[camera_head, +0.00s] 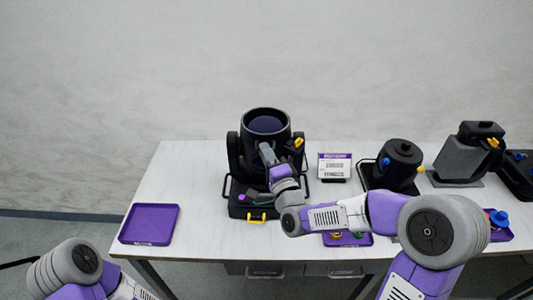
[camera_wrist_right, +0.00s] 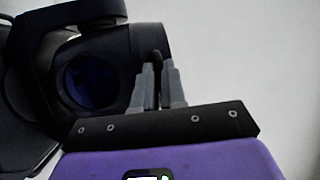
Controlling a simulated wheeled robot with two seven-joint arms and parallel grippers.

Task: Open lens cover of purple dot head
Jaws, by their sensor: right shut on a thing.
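The purple dot head is a black moving-head light (camera_head: 265,142) at the back middle of the table, its round top showing a dark blue face. A small purple dot (camera_head: 241,197) is on its base. My right gripper (camera_head: 266,152) reaches its front side. In the right wrist view, the two grey fingers (camera_wrist_right: 160,80) are shut on a small dark tab (camera_wrist_right: 157,58) beside the black housing with a dark blue round lens (camera_wrist_right: 91,78). I cannot tell the cover's edge from the housing. My left gripper is out of view; only its arm shows at lower left.
A purple tray (camera_head: 150,224) lies on the left of the white table. A label card (camera_head: 335,167) stands right of the head. Other black lamps (camera_head: 398,165) and a grey-black one (camera_head: 465,156) stand further right. The table's left part is mostly free.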

